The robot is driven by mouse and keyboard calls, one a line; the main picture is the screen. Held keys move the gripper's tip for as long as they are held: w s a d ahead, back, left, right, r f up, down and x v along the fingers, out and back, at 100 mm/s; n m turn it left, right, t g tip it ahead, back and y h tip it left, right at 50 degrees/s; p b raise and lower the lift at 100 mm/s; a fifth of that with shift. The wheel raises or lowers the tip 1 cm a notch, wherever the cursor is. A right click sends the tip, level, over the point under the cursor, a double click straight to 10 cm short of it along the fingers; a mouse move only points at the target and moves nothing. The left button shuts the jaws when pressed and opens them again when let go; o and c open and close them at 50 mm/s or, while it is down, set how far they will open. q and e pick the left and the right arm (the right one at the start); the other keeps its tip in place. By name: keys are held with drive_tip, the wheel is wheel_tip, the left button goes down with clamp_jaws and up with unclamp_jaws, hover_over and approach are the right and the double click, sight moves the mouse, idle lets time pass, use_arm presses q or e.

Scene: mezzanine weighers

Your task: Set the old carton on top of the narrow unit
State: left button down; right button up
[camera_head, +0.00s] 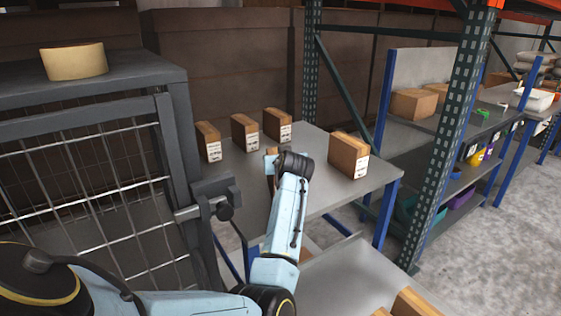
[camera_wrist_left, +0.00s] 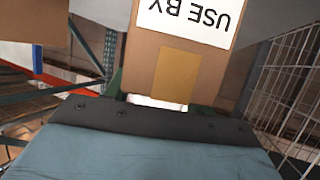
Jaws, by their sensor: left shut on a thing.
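My left gripper (camera_head: 272,162) is over the grey table and shut on a brown carton (camera_head: 270,183), mostly hidden behind my wrist in the head view. In the left wrist view this carton (camera_wrist_left: 200,75) fills the upper middle, with tan tape and a white "USE BY" label that reads upside down. I cannot tell whether it touches the table. A mesh-sided dark grey unit (camera_head: 110,82) stands at the left; I cannot tell whether it is the narrow unit. My right gripper is not in view.
Three similar cartons (camera_head: 244,133) stand along the back of the table (camera_head: 320,196), and another carton (camera_head: 348,155) at its right. A tape roll (camera_head: 75,61) lies on the mesh-sided unit, with bare top to its right. A rack post (camera_head: 455,130) rises at the right.

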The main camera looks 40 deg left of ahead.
use_arm(q)
drive_tip(key=c, duration=0.5)
unclamp_jaws()
drive_tip(key=shift+f, duration=0.1)
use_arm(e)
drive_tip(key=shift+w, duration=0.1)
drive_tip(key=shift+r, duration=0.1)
use_arm(q)
drive_tip(key=shift+r, duration=0.2)
drive_tip(key=p+v, duration=0.2)
drive_tip(key=v, duration=1)
drive_tip(key=shift+f, duration=0.1)
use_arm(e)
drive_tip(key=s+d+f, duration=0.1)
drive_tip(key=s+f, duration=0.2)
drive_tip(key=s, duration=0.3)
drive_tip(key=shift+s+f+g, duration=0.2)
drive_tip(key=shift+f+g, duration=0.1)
